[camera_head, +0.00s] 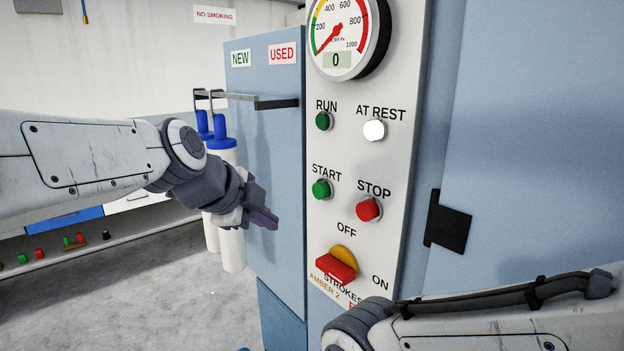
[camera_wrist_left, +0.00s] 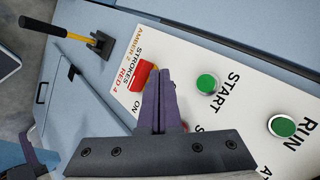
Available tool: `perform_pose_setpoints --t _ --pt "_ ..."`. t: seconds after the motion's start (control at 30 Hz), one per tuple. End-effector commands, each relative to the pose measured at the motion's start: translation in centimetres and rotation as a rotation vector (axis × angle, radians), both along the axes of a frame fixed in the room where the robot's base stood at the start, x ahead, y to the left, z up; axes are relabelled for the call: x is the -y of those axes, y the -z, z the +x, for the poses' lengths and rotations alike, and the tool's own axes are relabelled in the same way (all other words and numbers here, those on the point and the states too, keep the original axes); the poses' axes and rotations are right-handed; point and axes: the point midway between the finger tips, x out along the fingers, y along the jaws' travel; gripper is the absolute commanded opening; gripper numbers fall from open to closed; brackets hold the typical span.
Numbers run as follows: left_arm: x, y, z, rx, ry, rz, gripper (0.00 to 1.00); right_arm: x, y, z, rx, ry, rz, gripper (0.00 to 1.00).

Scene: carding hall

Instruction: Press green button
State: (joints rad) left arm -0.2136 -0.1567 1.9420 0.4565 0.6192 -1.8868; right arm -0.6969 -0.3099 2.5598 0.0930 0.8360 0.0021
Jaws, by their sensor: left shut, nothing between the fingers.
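The green START button (camera_head: 321,189) is on the white control panel (camera_head: 352,100), left of the red STOP button (camera_head: 368,209). A second green round part (camera_head: 323,121), labelled RUN, is above it. My left gripper (camera_head: 272,219) is shut and empty, left of the panel and a little lower than START. In the left wrist view, my shut fingers (camera_wrist_left: 158,78) overlap the panel between START (camera_wrist_left: 207,83) and the red switch handle (camera_wrist_left: 141,76). The RUN part (camera_wrist_left: 282,126) is farther right. My right gripper is outside the head view.
A white lit AT REST lamp (camera_head: 374,130) and a gauge reading 0 (camera_head: 340,38) are on the panel. A red OFF/ON switch (camera_head: 337,268) is below STOP. White cylinders with blue tops (camera_head: 229,200) hang by the blue cabinet. A yellow-and-black-handled tool (camera_wrist_left: 60,32) shows in the wrist view.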

Motion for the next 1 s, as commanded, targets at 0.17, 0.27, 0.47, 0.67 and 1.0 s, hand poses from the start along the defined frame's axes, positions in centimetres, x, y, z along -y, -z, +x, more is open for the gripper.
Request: perform_pose_setpoints --t 0.17,0.27,0.47,0.67,1.0 --pt "-0.8 -2.0 1.2 0.072 0.037 0.043 0.00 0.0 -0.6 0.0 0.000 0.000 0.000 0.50" --pt "-0.8 -2.0 1.3 0.076 0.040 0.046 0.00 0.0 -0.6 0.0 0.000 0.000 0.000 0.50" --pt "-0.7 -1.9 1.3 0.074 0.041 0.046 0.00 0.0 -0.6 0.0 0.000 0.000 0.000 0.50" --pt "0.1 -2.2 1.8 0.071 0.043 0.047 0.00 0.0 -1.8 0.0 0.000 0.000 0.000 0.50" --pt "3.9 -2.5 4.5 0.068 0.043 0.047 0.00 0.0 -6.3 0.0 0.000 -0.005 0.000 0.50"
